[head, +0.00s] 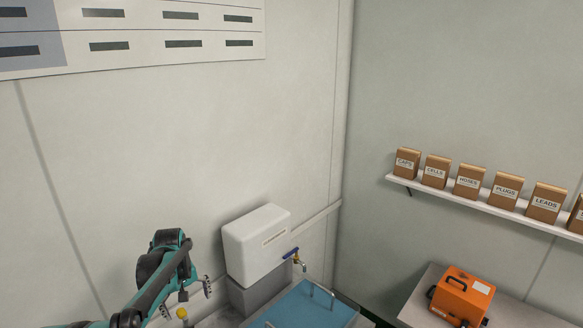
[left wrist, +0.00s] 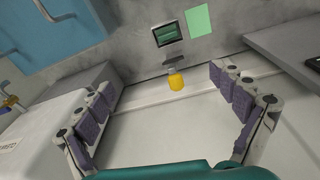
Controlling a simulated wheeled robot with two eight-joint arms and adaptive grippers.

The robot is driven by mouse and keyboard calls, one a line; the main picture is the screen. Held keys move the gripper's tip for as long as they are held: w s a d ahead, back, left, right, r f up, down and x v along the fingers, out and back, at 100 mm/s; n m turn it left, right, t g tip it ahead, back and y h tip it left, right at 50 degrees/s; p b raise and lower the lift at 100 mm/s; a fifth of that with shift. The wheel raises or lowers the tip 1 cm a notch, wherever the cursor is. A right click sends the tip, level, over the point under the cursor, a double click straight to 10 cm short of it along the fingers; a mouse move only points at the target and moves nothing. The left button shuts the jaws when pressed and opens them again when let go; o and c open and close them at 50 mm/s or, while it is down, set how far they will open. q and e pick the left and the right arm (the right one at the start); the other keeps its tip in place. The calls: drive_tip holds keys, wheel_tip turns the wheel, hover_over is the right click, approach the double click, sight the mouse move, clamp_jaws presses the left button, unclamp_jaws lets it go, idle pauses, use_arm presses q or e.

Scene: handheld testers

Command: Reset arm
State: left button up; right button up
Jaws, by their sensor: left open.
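My left arm comes in from the lower left in the head view. Its left gripper (head: 187,297) is raised near the bottom edge, left of a white box. In the left wrist view the left gripper (left wrist: 163,84) has its two purple-padded fingers wide apart with nothing held between them. A yellow top, seemingly of the same bottle (head: 182,313), shows just below the gripper in the head view. My right gripper is not in view.
An orange device (head: 462,295) sits on a bench at right. A wall shelf (head: 480,203) carries several labelled brown boxes.

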use_arm(q)
drive_tip(key=s+d+r+m+t+b, duration=0.3)
drive_tip(key=s+d+m+b, duration=0.15)
drive_tip(key=s+d, duration=0.65)
drive_tip(key=s+d+f+m+t+b, duration=0.1)
drive_tip(key=s+f+m+b, duration=0.1)
drive_tip(key=s, duration=0.5)
drive_tip(key=s+d+f+m+t+b, duration=0.1)
drive_tip(key=s+d+f+t+b, duration=0.1)
drive_tip(key=s+f, duration=0.3)
drive_tip(key=shift+s+d+m, duration=0.25)
drive_tip(key=shift+s+m, duration=0.1)
drive_tip(key=shift+s, duration=0.6)
